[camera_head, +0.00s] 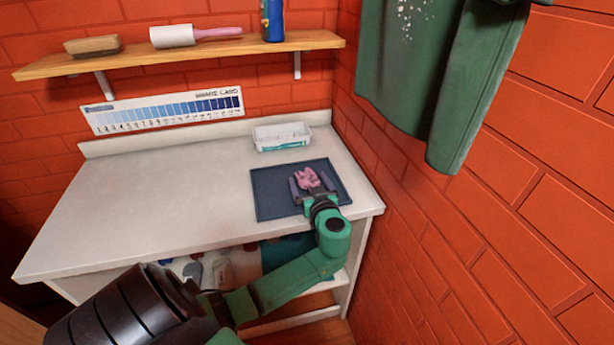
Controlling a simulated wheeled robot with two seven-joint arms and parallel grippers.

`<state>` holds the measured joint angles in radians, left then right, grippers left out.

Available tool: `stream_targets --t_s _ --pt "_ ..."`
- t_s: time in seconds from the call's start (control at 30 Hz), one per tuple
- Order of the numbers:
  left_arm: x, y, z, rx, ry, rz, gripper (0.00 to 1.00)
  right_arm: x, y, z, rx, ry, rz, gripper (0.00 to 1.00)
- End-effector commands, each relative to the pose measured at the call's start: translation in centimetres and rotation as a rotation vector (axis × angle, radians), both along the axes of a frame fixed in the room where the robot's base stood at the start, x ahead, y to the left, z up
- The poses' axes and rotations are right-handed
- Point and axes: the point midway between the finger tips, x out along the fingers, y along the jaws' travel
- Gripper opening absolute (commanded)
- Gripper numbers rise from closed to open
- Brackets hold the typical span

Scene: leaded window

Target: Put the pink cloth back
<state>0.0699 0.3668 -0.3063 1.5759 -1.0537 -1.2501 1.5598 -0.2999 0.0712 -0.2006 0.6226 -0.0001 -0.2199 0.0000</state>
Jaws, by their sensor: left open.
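The pink cloth (306,178) lies crumpled on a dark blue mat (270,203) at the right end of the white counter. My left gripper (312,186) is over the mat with its fingers apart, one on each side of the cloth. I cannot tell whether the fingers touch the cloth. Part of the cloth's near side is hidden by the gripper. My right gripper is not in view.
A white tray (283,138) stands behind the mat. The counter (170,190) is clear to the left. A shelf (180,55) above holds a brush (92,45), a roller (172,36) and a blue can (272,20). A green garment (420,80) hangs at right.

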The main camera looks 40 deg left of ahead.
Motion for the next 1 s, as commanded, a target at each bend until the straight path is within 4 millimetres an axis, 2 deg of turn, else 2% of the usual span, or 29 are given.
stream_targets --t_s 0.13,0.33,0.53,0.57,0.77,0.87,1.0 --pt "0.0 0.0 -0.1 0.000 0.000 -0.001 1.00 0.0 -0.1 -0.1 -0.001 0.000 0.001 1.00" --pt "0.0 -0.1 -0.1 0.000 0.000 -0.001 0.24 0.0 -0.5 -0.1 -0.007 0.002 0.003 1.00" --pt "0.0 -0.1 -0.1 0.000 0.000 -0.001 0.22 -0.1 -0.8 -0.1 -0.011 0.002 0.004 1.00" --pt "0.0 -0.1 -0.1 0.000 0.000 -0.001 0.14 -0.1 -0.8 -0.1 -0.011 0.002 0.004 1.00" --pt "0.0 -0.1 0.1 -0.001 -0.001 -0.001 0.14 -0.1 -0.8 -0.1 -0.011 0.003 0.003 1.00" --pt "0.0 -0.1 0.8 -0.002 -0.003 -0.001 0.14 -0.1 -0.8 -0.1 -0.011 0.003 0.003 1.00" --pt "0.0 -0.1 3.3 -0.002 -0.006 -0.001 0.13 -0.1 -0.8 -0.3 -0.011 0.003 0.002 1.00"
